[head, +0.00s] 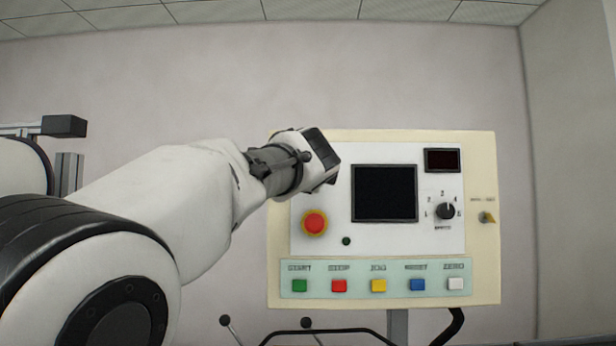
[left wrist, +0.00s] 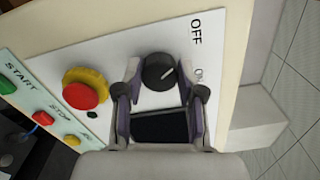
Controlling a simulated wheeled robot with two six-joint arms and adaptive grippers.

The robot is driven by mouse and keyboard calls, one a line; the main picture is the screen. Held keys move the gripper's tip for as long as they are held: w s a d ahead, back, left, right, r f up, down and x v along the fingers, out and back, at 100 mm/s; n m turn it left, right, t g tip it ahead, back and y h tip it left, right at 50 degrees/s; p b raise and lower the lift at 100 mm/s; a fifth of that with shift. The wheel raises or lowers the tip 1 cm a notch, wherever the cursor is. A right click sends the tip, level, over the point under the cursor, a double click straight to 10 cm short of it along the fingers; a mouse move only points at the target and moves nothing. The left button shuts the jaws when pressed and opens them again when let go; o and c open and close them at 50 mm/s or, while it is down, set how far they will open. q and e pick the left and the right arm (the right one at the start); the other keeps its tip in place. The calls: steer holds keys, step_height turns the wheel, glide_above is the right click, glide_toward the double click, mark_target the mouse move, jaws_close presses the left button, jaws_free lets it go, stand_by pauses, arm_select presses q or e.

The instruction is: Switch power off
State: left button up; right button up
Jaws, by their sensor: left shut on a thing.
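A cream control panel (head: 482,275) stands ahead. A black rotary knob (left wrist: 158,70) with a white mark sits beside printed OFF (left wrist: 196,32) and ON labels in the left wrist view. Its mark points right and slightly up in that view, nearer ON than OFF. My left gripper (left wrist: 159,85) has a finger on each side of the knob and is shut on it. In the head view my left gripper (head: 328,175) is at the panel's upper left and hides this knob. My right gripper is not in view.
A red emergency button (head: 314,223) on a yellow base sits below the gripper. Several coloured buttons (head: 379,286) line the bottom.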

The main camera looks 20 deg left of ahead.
arm_select(q)
steer(key=shift+r+n, duration=0.1)
steer(key=shift+n, duration=0.4)
steer(key=shift+w+r, duration=0.1)
steer(key=shift+r, duration=0.05)
